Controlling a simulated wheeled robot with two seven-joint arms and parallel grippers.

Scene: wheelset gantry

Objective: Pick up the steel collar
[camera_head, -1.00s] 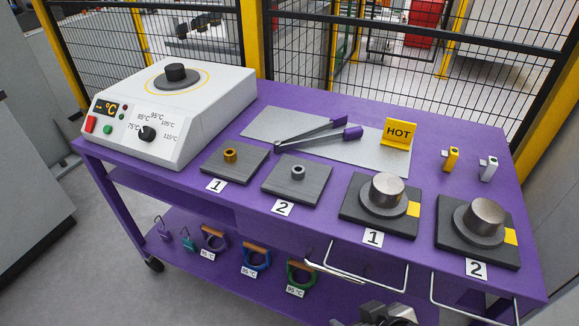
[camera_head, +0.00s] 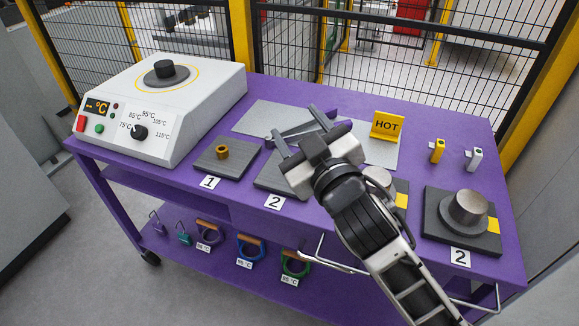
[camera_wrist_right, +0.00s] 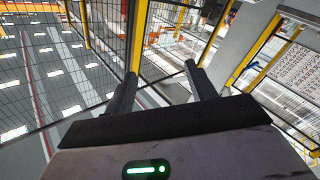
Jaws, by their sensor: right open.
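The steel collar, a small grey ring on left plate 2 a second ago, is now hidden behind my right gripper. A corner of that dark plate (camera_head: 268,180) shows beside the label 2. My right gripper (camera_head: 294,120) is open and empty, raised above the table over plate 2 and the tongs. Its two fingers point toward the fence, and they also show in the right wrist view (camera_wrist_right: 160,72) with nothing between them. A brass collar (camera_head: 222,152) stands on plate 1 (camera_head: 214,168) to the left. My left gripper is not in view.
A white heater (camera_head: 155,112) stands at the left. Tongs (camera_head: 290,132) lie on a grey sheet (camera_head: 262,117), partly hidden, near a yellow HOT sign (camera_head: 387,126). A large steel cylinder (camera_head: 468,208) stands on right plate 2; another is mostly hidden by my arm.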

